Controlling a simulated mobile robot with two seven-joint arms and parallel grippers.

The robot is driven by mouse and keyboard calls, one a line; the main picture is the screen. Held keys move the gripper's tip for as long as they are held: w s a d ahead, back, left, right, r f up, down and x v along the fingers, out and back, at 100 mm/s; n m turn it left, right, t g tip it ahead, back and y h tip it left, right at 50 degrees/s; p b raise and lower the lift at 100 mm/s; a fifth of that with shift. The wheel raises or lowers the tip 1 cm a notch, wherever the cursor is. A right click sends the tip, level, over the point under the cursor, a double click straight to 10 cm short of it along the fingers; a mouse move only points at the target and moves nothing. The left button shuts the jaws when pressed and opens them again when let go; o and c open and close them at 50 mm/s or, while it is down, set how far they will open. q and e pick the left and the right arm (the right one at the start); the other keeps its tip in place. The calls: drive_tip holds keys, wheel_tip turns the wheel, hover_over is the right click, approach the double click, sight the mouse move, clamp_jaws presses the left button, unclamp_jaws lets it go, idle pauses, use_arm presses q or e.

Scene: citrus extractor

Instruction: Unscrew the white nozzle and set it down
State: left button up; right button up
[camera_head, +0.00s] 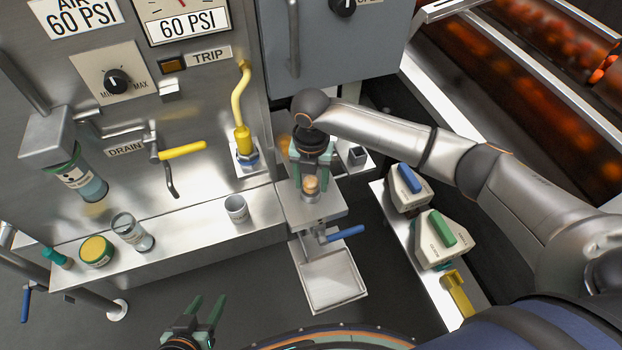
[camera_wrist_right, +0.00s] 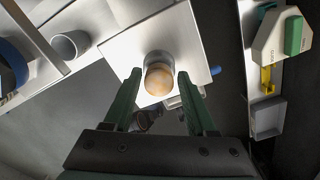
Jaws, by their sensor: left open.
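I cannot pick out a white nozzle for certain. A metal cylinder with a round orange-tan top (camera_head: 310,185) stands upright on a small steel stand (camera_head: 322,212); it also shows in the right wrist view (camera_wrist_right: 158,78). My right gripper (camera_head: 311,165) is above and around it. Its green fingers (camera_wrist_right: 159,74) are apart on either side of the cylinder, with gaps visible, so it is open. My left gripper (camera_head: 208,302) is open and empty at the bottom of the head view, low and away from the shelf.
A pale cup (camera_head: 237,209), a glass jar (camera_head: 131,232) and a yellow-lidded tin (camera_head: 97,251) stand on the steel shelf. A yellow pipe (camera_head: 241,110) rises beside the stand. A blue-handled valve (camera_head: 345,234) sticks out below.

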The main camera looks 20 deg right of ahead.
drive_tip(key=m, duration=0.6)
drive_tip(key=shift+a, duration=0.1)
drive_tip(key=m, duration=0.6)
drive_tip(key=shift+c, duration=0.3)
